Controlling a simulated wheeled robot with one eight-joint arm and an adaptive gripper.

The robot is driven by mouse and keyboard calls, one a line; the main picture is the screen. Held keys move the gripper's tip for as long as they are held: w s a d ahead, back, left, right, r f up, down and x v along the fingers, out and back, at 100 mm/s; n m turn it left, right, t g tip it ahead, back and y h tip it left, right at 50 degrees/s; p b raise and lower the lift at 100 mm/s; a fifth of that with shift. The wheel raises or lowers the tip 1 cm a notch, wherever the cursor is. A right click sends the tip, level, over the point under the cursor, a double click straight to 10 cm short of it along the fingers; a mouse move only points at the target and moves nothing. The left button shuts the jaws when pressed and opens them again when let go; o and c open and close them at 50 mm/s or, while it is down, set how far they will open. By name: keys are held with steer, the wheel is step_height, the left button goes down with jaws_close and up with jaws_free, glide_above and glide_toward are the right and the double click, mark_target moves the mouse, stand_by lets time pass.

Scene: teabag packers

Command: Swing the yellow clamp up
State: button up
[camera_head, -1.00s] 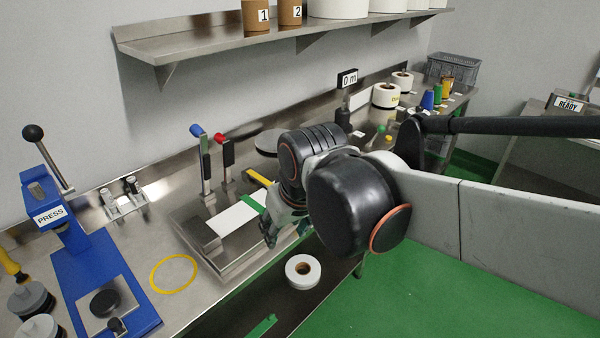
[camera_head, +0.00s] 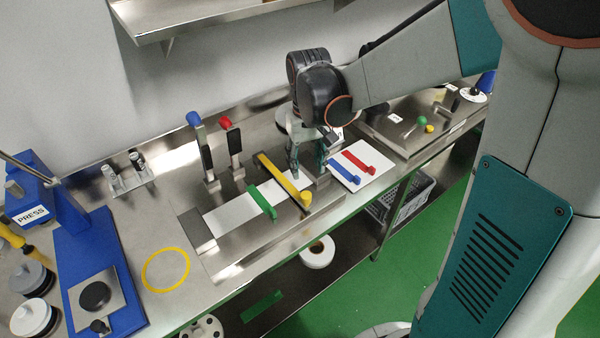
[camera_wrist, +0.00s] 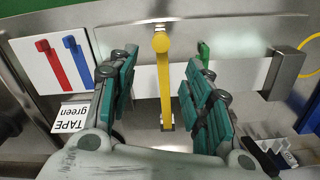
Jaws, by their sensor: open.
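The yellow clamp (camera_head: 281,176) lies down flat across the white strip (camera_head: 232,217) on the steel fixture, its rounded end toward the front edge. In the wrist view the yellow clamp (camera_wrist: 164,85) runs between my two fingers, apart from both, with its round knob at the top. My gripper (camera_head: 308,166) is open and empty, just to the right of the clamp in the head view. It also shows in the wrist view (camera_wrist: 160,90). The green clamp (camera_head: 262,202) lies down to the left of the yellow one. The blue-tipped (camera_head: 205,148) and red-tipped (camera_head: 232,145) levers stand upright behind.
A blue press (camera_head: 88,270) stands at left. A white roll (camera_head: 318,252) is on the lower shelf.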

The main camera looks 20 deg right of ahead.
mark_target(306, 193)
step_height(306, 193, down, 13)
steer(key=b, duration=0.3)
steer(key=shift+r, duration=0.1)
jaws_close()
